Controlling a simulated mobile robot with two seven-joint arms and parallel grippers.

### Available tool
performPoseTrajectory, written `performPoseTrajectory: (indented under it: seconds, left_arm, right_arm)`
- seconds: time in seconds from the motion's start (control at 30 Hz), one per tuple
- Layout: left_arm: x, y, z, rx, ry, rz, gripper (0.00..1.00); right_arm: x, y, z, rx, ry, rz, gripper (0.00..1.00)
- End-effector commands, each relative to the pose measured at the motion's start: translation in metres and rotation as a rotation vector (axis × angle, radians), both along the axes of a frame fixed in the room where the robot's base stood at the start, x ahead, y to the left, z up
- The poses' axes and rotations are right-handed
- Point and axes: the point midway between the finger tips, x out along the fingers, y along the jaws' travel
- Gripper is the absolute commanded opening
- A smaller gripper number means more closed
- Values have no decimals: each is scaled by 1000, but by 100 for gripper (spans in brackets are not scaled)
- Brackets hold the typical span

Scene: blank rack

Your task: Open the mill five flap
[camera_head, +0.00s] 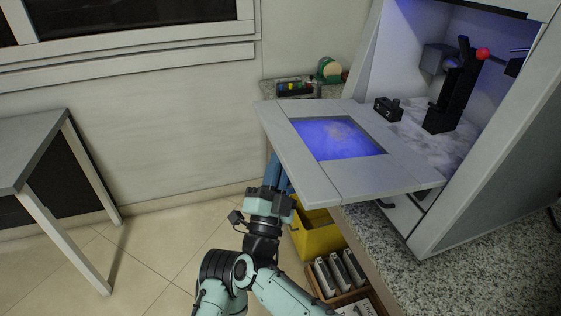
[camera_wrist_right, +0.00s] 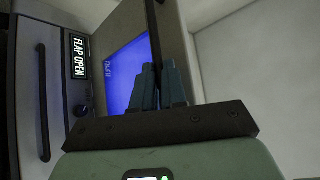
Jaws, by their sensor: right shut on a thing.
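The mill's flap (camera_head: 297,166), a pale grey panel with a blue-lit window, stands swung out from the cabinet (camera_head: 478,170) in the head view, leaving the lit interior exposed. My right gripper (camera_head: 278,172) comes from below to the flap's left edge; its blue fingertips are partly hidden by the flap. In the right wrist view, the blue fingers (camera_wrist_right: 160,88) are shut at the flap (camera_wrist_right: 172,40), over its blue window. What exactly lies between them is hidden. Small letters on the window are hard to read. My left gripper is not in view.
Inside the cabinet stands a black fixture (camera_head: 455,92) with a red knob. A yellow bin (camera_head: 318,236) and a wooden tray (camera_head: 345,295) are below the flap. A "FLAP OPEN" label (camera_wrist_right: 79,57) and a dark handle (camera_wrist_right: 43,100) show on the cabinet front.

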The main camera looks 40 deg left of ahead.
Motion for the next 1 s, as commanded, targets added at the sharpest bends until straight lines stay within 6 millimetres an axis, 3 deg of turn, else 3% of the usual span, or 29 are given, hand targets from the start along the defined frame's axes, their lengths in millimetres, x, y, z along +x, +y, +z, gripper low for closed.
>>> performPoseTrajectory:
  seconds: [0.03, 0.57, 0.6, 0.67, 1.0]
  left_arm:
    - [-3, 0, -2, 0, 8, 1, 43]
    - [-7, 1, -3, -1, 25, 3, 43]
    - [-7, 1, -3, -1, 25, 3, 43]
    - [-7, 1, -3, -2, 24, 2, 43]
    - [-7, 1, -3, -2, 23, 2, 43]
  right_arm:
    - [13, -11, -4, 3, -2, -33, 0]
    - [13, -11, -7, -7, -22, -33, 0]
    - [14, -11, -7, -7, -22, -33, 18]
    - [14, -11, -7, -8, -23, -34, 37]
    - [12, -9, -8, -10, -22, -29, 37]
